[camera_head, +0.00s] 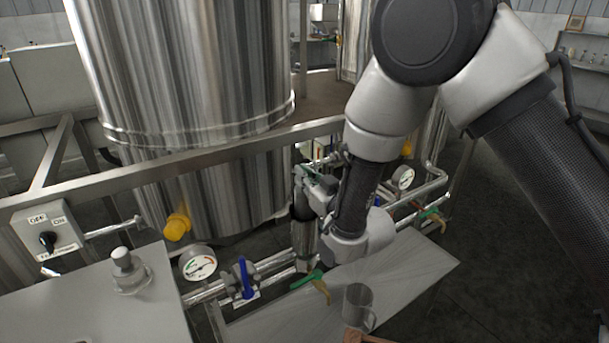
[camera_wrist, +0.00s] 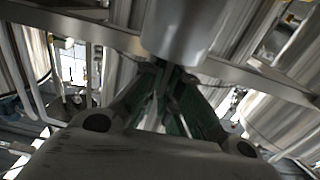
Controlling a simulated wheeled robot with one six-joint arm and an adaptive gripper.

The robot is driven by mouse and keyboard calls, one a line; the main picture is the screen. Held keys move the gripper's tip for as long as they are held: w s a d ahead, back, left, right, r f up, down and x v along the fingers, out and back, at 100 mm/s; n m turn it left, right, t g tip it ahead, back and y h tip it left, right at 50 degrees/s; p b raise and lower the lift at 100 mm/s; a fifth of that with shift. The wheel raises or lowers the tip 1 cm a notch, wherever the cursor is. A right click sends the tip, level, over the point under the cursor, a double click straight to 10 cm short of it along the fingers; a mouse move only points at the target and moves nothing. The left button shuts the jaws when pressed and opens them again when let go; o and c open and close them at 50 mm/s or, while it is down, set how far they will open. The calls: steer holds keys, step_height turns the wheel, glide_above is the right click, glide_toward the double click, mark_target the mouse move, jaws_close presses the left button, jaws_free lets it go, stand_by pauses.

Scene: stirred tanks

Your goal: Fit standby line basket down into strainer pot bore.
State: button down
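My gripper (camera_head: 312,183) is beside the pipework in front of the large tank, over the strainer pot (camera_head: 305,243). Its fingers (camera_wrist: 165,78) converge in the wrist view, at the lower end of a smooth steel cylinder (camera_wrist: 183,30). They look shut on the basket (camera_head: 299,190), a slim upright steel piece in the head view. The basket is in line above the pot, with a dark band between them. I cannot tell whether its lower end is inside the bore. The bore is hidden, and the fingers and wrist cover part of the basket.
A steel frame rail (camera_head: 200,165) crosses close behind the gripper. Gauges (camera_head: 198,263), a blue-handled valve (camera_head: 245,279) and a green-handled valve (camera_head: 309,281) line the pipe. A metal mug (camera_head: 358,306) stands on the grey tray (camera_head: 415,268). A switch box (camera_head: 46,231) is at left.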

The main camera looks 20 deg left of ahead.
mark_target(305, 204)
steer(key=shift+f, duration=4.25)
steer(key=c, duration=1.6)
jaws_free()
steer(key=shift+o, duration=0.2)
steer(key=shift+d, duration=0.1)
steer(key=v, duration=0.7)
steer(key=shift+s, duration=0.2)
